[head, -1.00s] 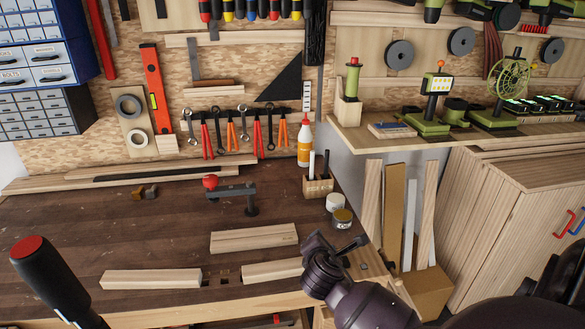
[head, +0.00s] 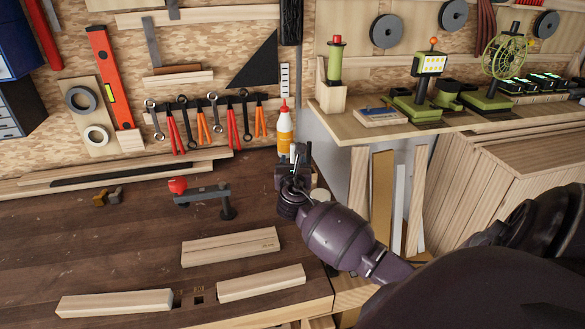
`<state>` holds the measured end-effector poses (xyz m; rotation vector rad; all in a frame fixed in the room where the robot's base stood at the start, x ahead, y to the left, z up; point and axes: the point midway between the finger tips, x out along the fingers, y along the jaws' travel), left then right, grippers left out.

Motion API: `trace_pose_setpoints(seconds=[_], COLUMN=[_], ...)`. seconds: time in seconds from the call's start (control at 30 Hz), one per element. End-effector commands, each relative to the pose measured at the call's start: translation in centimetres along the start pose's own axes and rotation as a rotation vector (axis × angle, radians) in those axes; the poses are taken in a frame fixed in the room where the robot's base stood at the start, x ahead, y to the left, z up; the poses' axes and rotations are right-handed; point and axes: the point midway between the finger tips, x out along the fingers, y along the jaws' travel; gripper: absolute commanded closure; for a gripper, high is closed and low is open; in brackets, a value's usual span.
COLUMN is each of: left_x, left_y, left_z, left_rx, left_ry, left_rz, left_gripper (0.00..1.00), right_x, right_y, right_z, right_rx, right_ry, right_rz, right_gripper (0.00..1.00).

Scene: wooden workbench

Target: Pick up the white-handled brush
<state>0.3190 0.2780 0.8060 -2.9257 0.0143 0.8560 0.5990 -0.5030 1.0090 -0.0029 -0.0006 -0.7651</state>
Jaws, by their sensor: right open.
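My right gripper (head: 294,168) is open at the back right of the workbench, its fingers pointing away from me. It covers most of the small wooden holder that holds the brushes. A short piece of the white-handled brush (head: 293,152) shows just above the gripper, in front of the glue bottle. The bristles and lower handle are hidden. I cannot tell whether the handle lies between the fingers or behind them, or whether they touch it. My left gripper is not in view.
A glue bottle (head: 285,132) stands just behind the holder. A pale round jar (head: 320,196) is right beside my right wrist. A dark clamp with a red knob (head: 177,186) lies to the left. Wooden blocks (head: 231,246) lie nearer; the bench's left middle is clear.

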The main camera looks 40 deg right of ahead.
Motion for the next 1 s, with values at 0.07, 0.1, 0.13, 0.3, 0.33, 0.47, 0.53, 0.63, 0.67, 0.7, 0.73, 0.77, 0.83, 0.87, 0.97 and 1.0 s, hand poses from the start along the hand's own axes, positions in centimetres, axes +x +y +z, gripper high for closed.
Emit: trace_pose_setpoints(seconds=[0.07, 0.1, 0.13, 0.3, 0.33, 0.47, 0.53, 0.63, 0.67, 0.7, 0.73, 0.77, 0.83, 0.87, 0.97, 1.0], left_x=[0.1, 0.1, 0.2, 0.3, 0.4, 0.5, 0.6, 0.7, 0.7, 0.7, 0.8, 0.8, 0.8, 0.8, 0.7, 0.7], left_y=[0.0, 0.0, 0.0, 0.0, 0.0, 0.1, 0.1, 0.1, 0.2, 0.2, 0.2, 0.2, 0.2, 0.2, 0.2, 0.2], left_z=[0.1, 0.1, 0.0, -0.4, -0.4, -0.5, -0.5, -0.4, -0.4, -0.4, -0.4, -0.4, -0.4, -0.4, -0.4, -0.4], left_rx=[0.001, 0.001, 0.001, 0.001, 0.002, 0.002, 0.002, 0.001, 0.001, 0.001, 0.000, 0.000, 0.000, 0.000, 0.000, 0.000], left_ry=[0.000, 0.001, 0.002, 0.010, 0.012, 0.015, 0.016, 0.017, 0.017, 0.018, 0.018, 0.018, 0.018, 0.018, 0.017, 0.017], left_rz=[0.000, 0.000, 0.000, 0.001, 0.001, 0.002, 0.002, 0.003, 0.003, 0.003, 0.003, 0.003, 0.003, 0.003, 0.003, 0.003], left_gripper=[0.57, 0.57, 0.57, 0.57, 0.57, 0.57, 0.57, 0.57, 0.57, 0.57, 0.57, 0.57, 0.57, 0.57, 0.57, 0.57], right_x=[1.0, 1.4, 1.6, 2.4, 2.7, 4.5, 5.4, 6.5, 6.7, 6.9, 7.0, 7.1, 7.2, 7.2, 7.1, 7.1], right_y=[0.0, 0.0, 0.0, 0.0, 0.1, 0.3, 0.3, 0.3, 0.3, 0.3, 0.3, 0.3, 0.3, 0.3, 0.3, 0.3], right_z=[0.0, 0.0, -0.1, 0.0, 0.0, 0.1, 0.1, 0.0, 0.0, 0.1, 0.1, 0.1, 0.1, 0.1, 0.1, 0.1], right_rx=[0.001, 0.001, 0.001, 0.002, 0.002, 0.002, 0.001, 0.002, 0.002, 0.003, 0.003, 0.003, 0.003, 0.003, 0.003, 0.003], right_ry=[0.000, 0.000, 0.001, 0.000, 0.000, 0.000, 0.000, 0.001, 0.001, 0.001, 0.001, 0.001, 0.001, 0.001, 0.001, 0.001], right_rz=[0.000, 0.000, -0.001, -0.001, -0.001, -0.001, -0.001, -0.001, -0.001, 0.000, 0.000, 0.000, 0.000, 0.000, 0.000, 0.000], right_gripper=[0.54, 0.54, 0.54, 0.54, 0.54, 0.54, 0.54, 0.54, 0.54, 0.54, 0.54, 0.54, 0.54, 0.54, 0.54, 0.57])
